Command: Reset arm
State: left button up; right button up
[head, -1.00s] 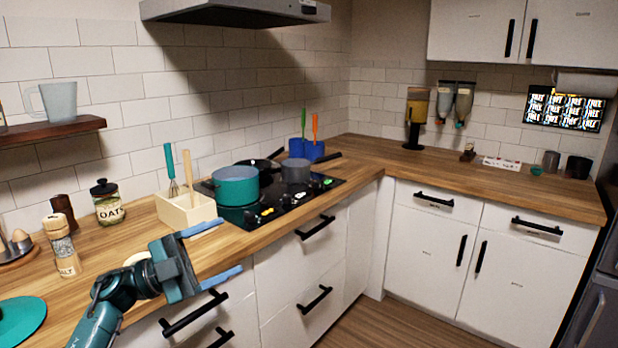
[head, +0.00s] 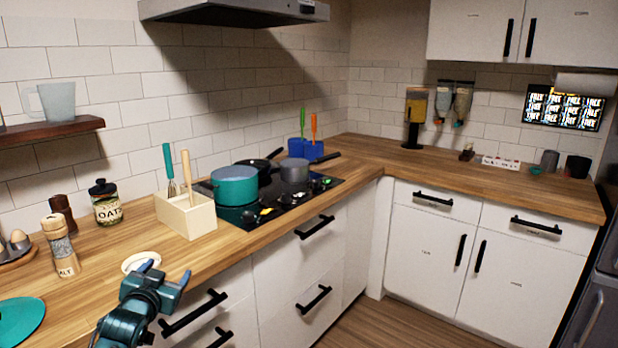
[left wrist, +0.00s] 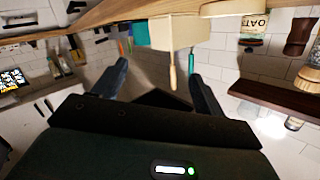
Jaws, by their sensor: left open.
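My left gripper (head: 166,270) is open and empty in the head view, just in front of the counter's edge at the lower left. A small pale dish (head: 141,262) lies on the counter behind it, partly covered by a fingertip. In the left wrist view the two fingers (left wrist: 155,80) stand apart with nothing between them, and the picture is upside down. My right gripper is not in view.
The wooden counter (head: 100,262) holds a utensil box (head: 187,216), an oats jar (head: 107,204), a salt grinder (head: 60,245) and a teal plate (head: 18,322). A teal pot (head: 235,186) stands on the black hob (head: 262,211). Drawer handles (head: 194,313) stick out below the edge.

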pick_arm(q)
jog(key=s+d+f+g+h, duration=0.2)
jog(key=s+d+f, duration=0.7)
jog(key=s+f, duration=0.5)
jog(key=s+d+f+g, duration=0.1)
jog(key=s+d+f, duration=0.1)
jog(key=s, duration=0.5)
jog(key=s+d+f+g+h, duration=0.1)
jog(key=s+d, duration=0.3)
jog(key=s, duration=0.4)
jog(key=s+d+f+g+h, duration=0.1)
jog(key=s+d+f, duration=0.1)
jog(key=s, duration=0.5)
jog(key=shift+s+d+f+g, duration=0.15)
jog(key=shift+d+f+g, duration=0.15)
jog(key=shift+d+f, duration=0.15)
